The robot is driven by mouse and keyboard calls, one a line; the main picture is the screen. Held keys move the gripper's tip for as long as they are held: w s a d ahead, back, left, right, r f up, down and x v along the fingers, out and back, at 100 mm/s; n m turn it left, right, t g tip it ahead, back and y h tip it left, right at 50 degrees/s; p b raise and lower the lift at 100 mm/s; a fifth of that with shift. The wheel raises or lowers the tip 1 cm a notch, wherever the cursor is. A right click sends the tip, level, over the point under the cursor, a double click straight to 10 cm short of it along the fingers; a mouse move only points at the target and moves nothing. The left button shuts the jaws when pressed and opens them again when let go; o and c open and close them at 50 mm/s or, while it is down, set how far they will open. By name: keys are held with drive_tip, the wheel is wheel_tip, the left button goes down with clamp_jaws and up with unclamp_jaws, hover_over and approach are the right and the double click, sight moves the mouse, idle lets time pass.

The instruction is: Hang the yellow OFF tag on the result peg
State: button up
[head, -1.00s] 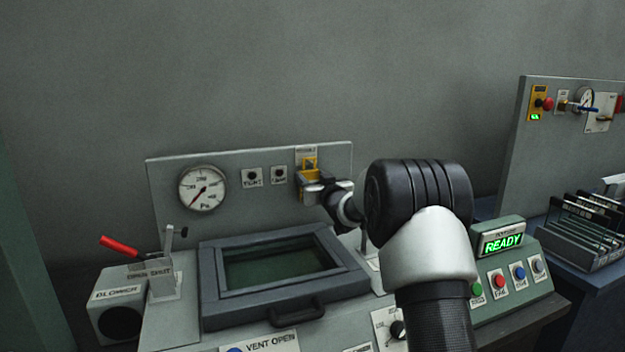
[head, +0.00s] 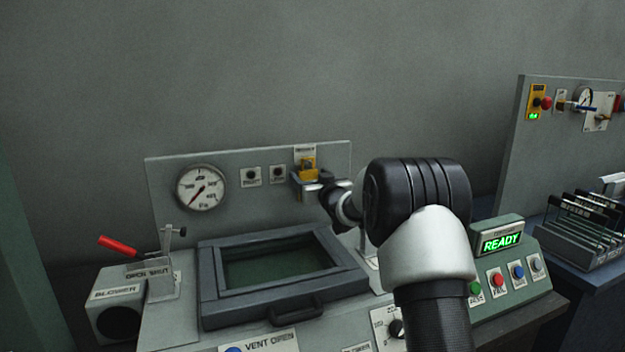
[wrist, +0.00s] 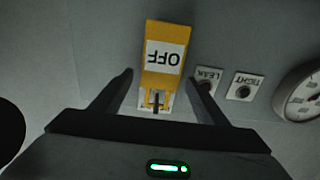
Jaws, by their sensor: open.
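The yellow OFF tag (head: 308,163) hangs on the back panel at the right, under a small label. In the wrist view the tag (wrist: 165,52) shows upside down, with OFF on a white patch. My gripper (wrist: 158,76) is open, one finger on each side of the tag's narrower end; contact with it cannot be told. In the head view my gripper (head: 305,186) is at the tag and hides its lower part. Two dark round pegs sit to the left of the tag on the panel, labelled TIGHT (head: 250,175) and LEAK (head: 278,173).
A round pressure gauge (head: 201,188) is at the panel's left. A framed chamber lid (head: 210,285) with a handle lies below the panel. A red-handled lever (head: 120,245) stands at the left. The green READY display (head: 502,242) and buttons are at the right.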

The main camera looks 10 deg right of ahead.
drive_tip(key=s+d+r+m+g+h, duration=0.1)
drive_tip(key=s+d+g+h, duration=0.15)
drive_tip(key=s, duration=1.25)
drive_tip(key=s+d+r+m+g+h, duration=0.1)
drive_tip(key=s+d+g+h, duration=0.15)
drive_tip(key=s, duration=1.35)
drive_tip(key=s+a+f+g+y, duration=0.1)
drive_tip(key=s+a+f+g, duration=0.15)
drive_tip(key=s, duration=0.95)
drive_tip(key=s+a+f+g, duration=0.2)
drive_tip(key=s+f+g, duration=0.2)
drive_tip(key=s, duration=0.8)
wheel_tip(320, 180, up, 13)
drive_tip(key=s+p, duration=0.1)
drive_tip(key=p, duration=1.2)
drive_tip(key=shift+s+y, duration=0.3)
drive_tip(key=shift+s, duration=0.1)
drive_tip(key=shift+g, duration=0.25)
